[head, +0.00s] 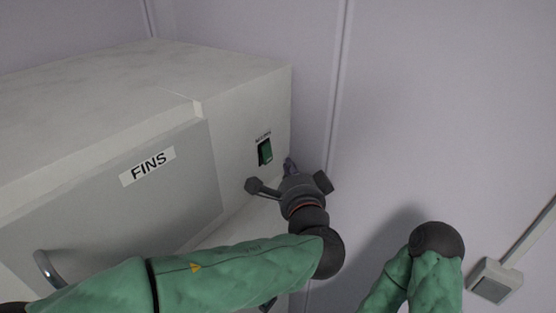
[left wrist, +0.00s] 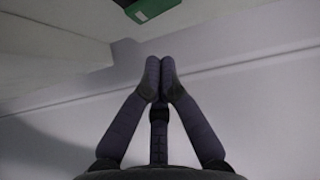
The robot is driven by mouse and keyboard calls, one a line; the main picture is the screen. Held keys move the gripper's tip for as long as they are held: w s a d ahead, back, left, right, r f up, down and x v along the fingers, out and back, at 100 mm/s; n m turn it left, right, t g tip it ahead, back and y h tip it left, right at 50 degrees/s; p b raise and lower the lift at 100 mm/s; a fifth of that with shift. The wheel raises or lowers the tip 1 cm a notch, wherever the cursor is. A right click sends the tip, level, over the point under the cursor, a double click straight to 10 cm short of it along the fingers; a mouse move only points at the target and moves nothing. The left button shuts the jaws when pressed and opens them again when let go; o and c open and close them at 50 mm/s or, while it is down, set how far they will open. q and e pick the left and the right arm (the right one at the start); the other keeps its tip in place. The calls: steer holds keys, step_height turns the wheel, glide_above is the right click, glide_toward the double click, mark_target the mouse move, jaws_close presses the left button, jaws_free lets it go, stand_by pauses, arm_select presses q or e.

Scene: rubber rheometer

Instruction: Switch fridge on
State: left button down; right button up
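The fridge is a pale grey box-shaped unit (head: 245,95) labelled FINS on its front door. A green rocker switch (head: 265,152) in a black frame sits on its front panel, at the right side. The switch also shows in the left wrist view (left wrist: 150,8), cut off at the top edge. My left gripper (head: 288,166) is just below and right of the switch, apart from it. In the left wrist view its fingertips (left wrist: 160,80) are together with nothing between them. My right gripper is outside both views; only part of the right arm shows.
The door has a metal handle (head: 47,268) at lower left. A pale wall (head: 440,110) stands close behind and right of the unit. A small wall box (head: 496,281) with a conduit is at lower right. Free room lies in front of the wall, right of the unit.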

mark_target(267, 153)
arm_select(q)
steer(key=a, duration=0.1)
steer(key=w+a, duration=0.1)
steer(key=shift+w+a+f+p, duration=0.25)
steer(key=shift+w+a+p, duration=0.1)
steer(key=shift+a, duration=0.05)
